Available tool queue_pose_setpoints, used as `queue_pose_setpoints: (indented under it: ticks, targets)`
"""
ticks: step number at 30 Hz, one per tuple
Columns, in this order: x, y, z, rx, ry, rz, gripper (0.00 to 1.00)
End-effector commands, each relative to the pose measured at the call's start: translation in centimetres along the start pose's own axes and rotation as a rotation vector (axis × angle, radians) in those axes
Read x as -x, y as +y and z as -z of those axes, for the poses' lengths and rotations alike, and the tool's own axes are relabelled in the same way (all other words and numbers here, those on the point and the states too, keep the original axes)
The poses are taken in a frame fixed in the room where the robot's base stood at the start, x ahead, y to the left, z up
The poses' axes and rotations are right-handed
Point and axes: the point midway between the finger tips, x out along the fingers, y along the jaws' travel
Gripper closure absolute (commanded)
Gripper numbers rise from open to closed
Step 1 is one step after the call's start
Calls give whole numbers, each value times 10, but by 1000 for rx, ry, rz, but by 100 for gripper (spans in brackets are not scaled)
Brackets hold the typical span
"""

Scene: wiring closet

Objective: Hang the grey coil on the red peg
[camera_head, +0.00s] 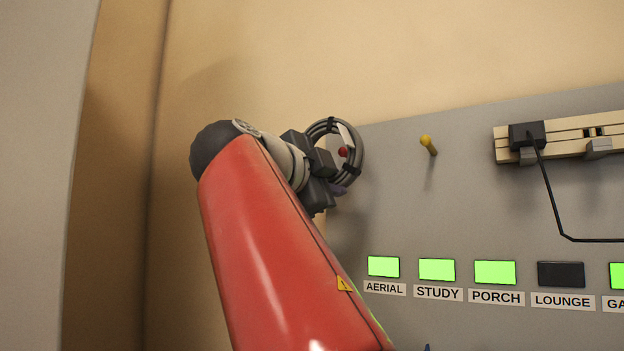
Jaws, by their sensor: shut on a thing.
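The grey coil (359,150) is a ring of cable with dark ties and a white tag, in front of the board's upper left corner. My gripper (332,180) is shut on the coil at its lower left; the fingertips are partly hidden by the gripper body. The red peg (343,152) shows its round red tip within the coil's ring. I cannot tell whether the ring is around the peg or only lined up in front of it.
A yellow peg (427,143) stands bare to the right on the grey board (390,200). A power strip (570,139) with a black plug and cable (555,210) is at the far right. Green-lit labelled windows (437,270) and a dark one (561,274) run below.

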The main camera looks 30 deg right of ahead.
Motion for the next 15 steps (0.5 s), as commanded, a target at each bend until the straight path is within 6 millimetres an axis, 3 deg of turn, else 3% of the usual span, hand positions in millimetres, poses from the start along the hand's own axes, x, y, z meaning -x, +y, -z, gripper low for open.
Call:
queue_pose_setpoints:
  ticks: [15]
  targets:
    - [-42,1,1,-1,3,0,100]
